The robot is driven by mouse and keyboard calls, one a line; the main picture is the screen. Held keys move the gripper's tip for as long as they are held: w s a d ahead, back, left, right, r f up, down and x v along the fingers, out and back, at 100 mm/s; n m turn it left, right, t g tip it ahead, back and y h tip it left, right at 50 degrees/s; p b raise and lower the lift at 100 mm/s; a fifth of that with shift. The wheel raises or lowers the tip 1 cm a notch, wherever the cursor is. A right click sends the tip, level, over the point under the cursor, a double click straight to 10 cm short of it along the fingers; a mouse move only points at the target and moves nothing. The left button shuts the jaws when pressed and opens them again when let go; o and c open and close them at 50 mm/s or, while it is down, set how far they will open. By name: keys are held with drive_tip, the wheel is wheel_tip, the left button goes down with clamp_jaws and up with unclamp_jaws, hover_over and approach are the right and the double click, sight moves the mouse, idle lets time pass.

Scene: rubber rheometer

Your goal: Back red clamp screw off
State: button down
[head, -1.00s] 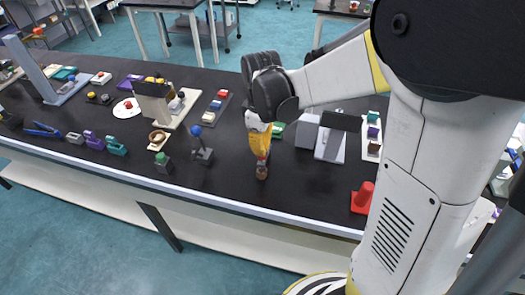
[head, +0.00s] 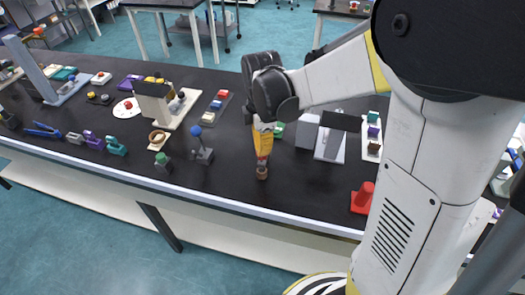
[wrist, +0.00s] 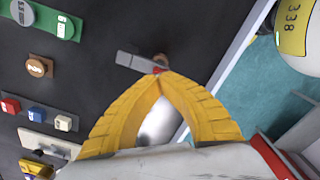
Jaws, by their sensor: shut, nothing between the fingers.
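My gripper (wrist: 160,76) has yellow fingers whose tips meet, with nothing held between them. In the head view my gripper (head: 262,159) points down over the dark bench. A small red part (wrist: 157,70), which looks like the red clamp screw, shows right at the fingertips in the wrist view; the fingers hide most of it. A grey bar (wrist: 136,63) extends left from it. A brown piece (wrist: 161,59) lies just beyond the tips, and it also shows under the gripper in the head view (head: 262,173). I cannot tell whether the fingertips touch the screw.
Left of my gripper stand a blue-knobbed clamp (head: 203,153) and a green-topped block (head: 163,162). Grey boxes (head: 307,131) are behind. Bare bench lies between the gripper and the cone.

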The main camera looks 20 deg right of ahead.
drive_tip(key=shift+n, duration=0.7)
drive_tip(key=n, duration=0.4)
drive_tip(key=shift+n, duration=0.3)
drive_tip(key=c, duration=1.2)
unclamp_jaws()
